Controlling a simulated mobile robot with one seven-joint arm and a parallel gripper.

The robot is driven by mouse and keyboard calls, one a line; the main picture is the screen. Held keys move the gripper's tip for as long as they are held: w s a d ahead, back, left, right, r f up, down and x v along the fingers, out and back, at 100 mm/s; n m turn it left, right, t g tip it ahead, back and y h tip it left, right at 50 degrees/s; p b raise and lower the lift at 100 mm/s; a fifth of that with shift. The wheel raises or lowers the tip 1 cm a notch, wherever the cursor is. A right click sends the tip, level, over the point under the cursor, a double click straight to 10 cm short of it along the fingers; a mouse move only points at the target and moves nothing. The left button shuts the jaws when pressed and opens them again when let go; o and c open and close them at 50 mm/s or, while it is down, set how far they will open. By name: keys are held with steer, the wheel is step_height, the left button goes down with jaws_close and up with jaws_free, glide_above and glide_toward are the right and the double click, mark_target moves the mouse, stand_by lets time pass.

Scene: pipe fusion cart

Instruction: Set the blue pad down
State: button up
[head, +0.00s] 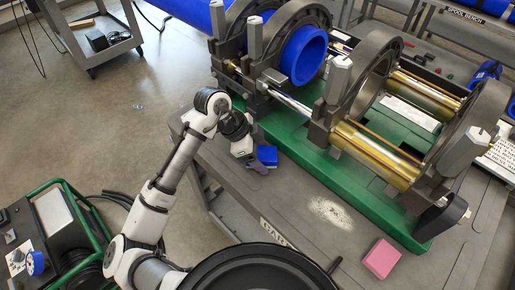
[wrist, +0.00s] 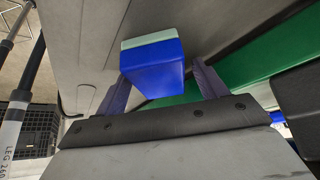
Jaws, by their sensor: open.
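The blue pad (head: 268,154) is a small block at the grey cart top, beside the green machine base. In the wrist view the blue pad (wrist: 152,65) shows a pale green layer along its far edge. It lies between the two dark purple fingers of my gripper (wrist: 160,73). The fingers are spread, one on each side of the pad, and the jaws are open. In the head view my gripper (head: 257,167) is right at the pad and partly hides it. The pad's underside is hidden, so its contact with the cart top cannot be seen.
The green base (head: 330,180) carries the clamp rings and a blue pipe (head: 304,56) just behind the pad. A pink block (head: 381,258) lies on the cart top at the right, near a patch of pale powder (head: 331,211). Bare grey top (head: 285,195) lies in front of the pad.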

steer(key=b+v, duration=0.2)
steer(key=v, duration=1)
steer(key=shift+r+b, duration=0.15)
steer(key=shift+b, duration=0.15)
